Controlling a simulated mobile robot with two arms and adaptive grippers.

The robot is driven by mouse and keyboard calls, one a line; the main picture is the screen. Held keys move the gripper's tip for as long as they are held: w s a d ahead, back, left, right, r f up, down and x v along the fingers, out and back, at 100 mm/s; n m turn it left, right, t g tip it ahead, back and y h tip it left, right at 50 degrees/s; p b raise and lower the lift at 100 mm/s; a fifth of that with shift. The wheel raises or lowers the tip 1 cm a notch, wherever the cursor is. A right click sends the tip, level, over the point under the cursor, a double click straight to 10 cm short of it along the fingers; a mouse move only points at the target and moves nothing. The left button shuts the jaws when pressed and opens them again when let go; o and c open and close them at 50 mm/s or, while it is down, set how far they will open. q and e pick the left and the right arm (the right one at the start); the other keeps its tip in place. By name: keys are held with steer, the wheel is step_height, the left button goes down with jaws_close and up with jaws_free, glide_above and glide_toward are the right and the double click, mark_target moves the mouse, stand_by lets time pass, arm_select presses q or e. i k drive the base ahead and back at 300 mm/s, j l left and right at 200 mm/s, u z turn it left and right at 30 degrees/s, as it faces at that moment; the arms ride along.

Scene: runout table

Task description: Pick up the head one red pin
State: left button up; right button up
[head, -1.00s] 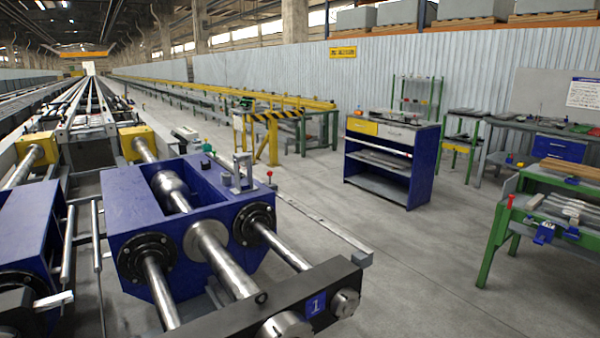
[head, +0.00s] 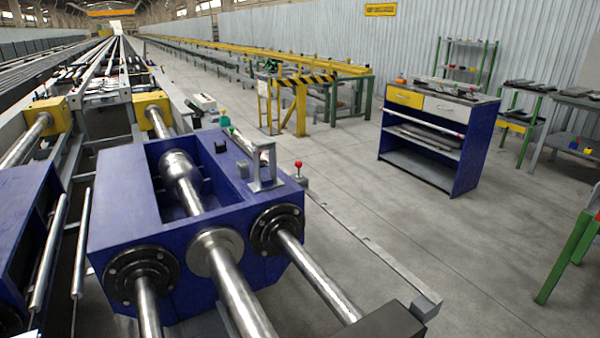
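A small red ball-shaped knob (head: 298,165) on a short stem stands at the right side of the blue machine head (head: 122,200); I cannot tell if it is the red pin. A grey upright bracket (head: 262,168) stands on top of the head, left of the knob. Neither of my grippers is in view.
Steel rods (head: 240,290) run out of the head towards me. A low grey rail (head: 375,250) runs along the floor on the right. A blue cabinet (head: 432,140) and a green-legged bench (head: 570,255) stand further right. Open grey floor lies between them.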

mark_target(298, 164)
steer(key=l+z, duration=0.3)
steer(key=i+l+z, duration=0.35)
steer(key=l, duration=0.25)
steer(key=i+l+z, duration=0.7)
steer(key=i+l, duration=0.15)
steer(key=i+l+u, duration=0.1)
steer(key=i, duration=0.3)
steer(key=i+l+u, duration=0.1)
steer(key=i, duration=0.25)
steer(key=i+l+u, duration=0.15)
steer(key=i, duration=0.25)
steer(key=i+j+u, duration=0.2)
steer(key=u, duration=0.3)
steer(key=i+u, duration=0.65)
steer(key=u, duration=0.3)
steer(key=i+l+u, duration=0.15)
steer(key=i+u, duration=0.15)
steer(key=u, duration=0.15)
